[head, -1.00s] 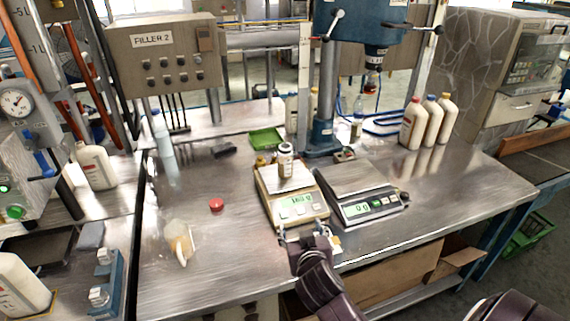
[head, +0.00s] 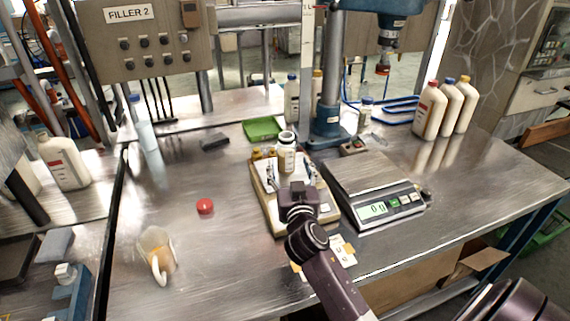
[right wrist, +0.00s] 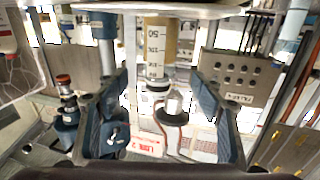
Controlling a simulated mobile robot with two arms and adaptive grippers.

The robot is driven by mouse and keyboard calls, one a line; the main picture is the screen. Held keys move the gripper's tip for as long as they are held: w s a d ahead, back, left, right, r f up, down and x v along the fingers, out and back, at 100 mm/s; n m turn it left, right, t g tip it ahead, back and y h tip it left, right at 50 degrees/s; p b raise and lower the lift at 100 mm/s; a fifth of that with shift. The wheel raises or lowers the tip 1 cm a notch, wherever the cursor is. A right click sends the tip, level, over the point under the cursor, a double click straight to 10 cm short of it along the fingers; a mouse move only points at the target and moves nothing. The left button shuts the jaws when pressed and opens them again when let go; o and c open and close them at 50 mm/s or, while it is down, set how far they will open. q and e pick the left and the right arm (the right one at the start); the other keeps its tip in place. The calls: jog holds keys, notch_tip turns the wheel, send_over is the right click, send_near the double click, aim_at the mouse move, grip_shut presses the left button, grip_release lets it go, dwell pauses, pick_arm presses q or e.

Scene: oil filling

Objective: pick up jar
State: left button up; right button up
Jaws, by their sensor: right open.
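The jar (head: 287,152) is a small clear jar with markings and amber-brown contents. It stands upright on the left scale (head: 266,208) in the head view. My right gripper (head: 291,180) is in front of the jar, over the scale, with its fingers pointing at it. In the right wrist view, whose background looks upside down, the jar (right wrist: 160,48) sits between and beyond the open fingers of the gripper (right wrist: 160,110). The fingers appear apart from it. My left gripper is not in view.
A second scale (head: 376,211) stands to the right, below the blue press column (head: 329,110). A red cap (head: 205,207) and a jug (head: 158,253) are on the left. A green tray (head: 263,129) lies behind. Bare tabletop lies around the cap.

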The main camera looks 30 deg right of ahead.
aim_at(287, 154)
jog(key=shift+w+d+f, duration=0.2)
jog(key=shift+w+f, duration=0.1)
jog(key=shift+f, duration=0.1)
jog(key=shift+w+d, duration=0.1)
jog(key=shift+w, duration=0.15)
jog(key=shift+w+d+r+p, duration=0.2)
jog(key=shift+w+d, duration=0.05)
jog(key=shift+w, duration=0.15)
jog(key=shift+w+d+r+p, duration=0.15)
jog(key=shift+w+d+r, duration=0.05)
jog(key=shift+w, duration=0.2)
jog(key=p+x, duration=0.1)
jog(key=x, duration=0.3)
jog(key=shift+d+r, duration=0.1)
jog(key=shift+r, duration=0.1)
jog(key=shift+w+d+f, duration=0.1)
jog(key=shift+w+d, duration=0.05)
jog(key=shift+w, duration=0.3)
jog(key=shift+c, duration=0.4)
